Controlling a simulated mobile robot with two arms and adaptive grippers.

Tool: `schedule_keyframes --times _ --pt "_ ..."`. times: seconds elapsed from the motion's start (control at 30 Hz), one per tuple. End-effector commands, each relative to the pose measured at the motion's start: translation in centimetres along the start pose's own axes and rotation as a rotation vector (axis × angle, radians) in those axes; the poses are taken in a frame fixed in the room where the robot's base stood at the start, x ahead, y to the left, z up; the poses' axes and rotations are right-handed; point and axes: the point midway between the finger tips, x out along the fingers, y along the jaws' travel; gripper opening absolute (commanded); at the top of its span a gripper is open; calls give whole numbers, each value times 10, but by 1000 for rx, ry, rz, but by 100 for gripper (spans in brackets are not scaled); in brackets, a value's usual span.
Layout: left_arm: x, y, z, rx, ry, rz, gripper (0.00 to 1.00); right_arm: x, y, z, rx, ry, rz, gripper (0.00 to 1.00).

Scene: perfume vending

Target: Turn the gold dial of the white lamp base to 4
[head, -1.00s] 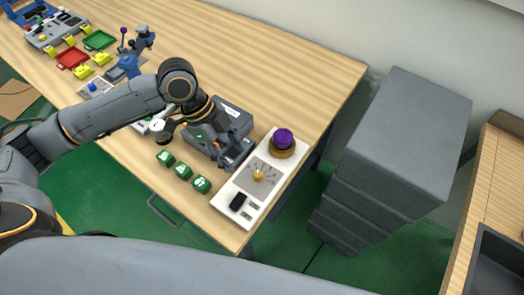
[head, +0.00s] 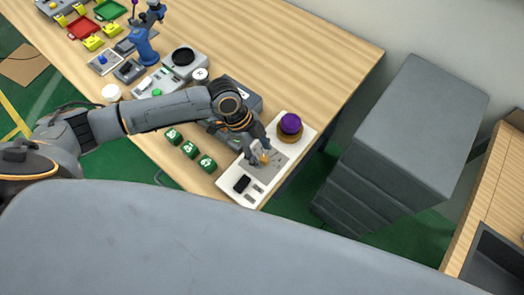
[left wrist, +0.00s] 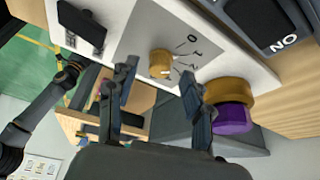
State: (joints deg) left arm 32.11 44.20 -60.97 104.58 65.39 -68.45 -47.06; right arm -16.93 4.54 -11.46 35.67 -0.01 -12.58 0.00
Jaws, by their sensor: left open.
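The white lamp base (head: 301,139) lies at the table's near right corner in the head view. Its gold dial (head: 264,159) sits on a grey plate with radiating lines. In the left wrist view the gold dial (left wrist: 161,63) is near the middle, with the marks 0 and 1 readable beside it; the dial's setting cannot be told. My left gripper (left wrist: 159,75) is open, its two fingers on either side of the dial in that view, with no clear contact. In the head view my left gripper (head: 260,152) partly covers the plate. My right gripper is not in view.
A purple dome on a gold ring (head: 290,125) and a black switch (head: 242,184) are on the same base. Green blocks (head: 190,149) and a dark grey box (head: 241,94) stand close to the left arm. A grey drawer cabinet (head: 415,130) stands right of the table.

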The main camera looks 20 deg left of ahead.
Motion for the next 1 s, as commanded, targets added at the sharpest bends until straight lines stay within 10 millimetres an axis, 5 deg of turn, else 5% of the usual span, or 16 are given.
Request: schedule_keyframes --times 0.43,0.7,1.0 --pt "14 0 0 1 0 0 50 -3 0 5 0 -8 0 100" --pt "14 0 0 0 0 -1 0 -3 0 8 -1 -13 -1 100" --pt "14 0 0 23 0 8 0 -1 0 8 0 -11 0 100"
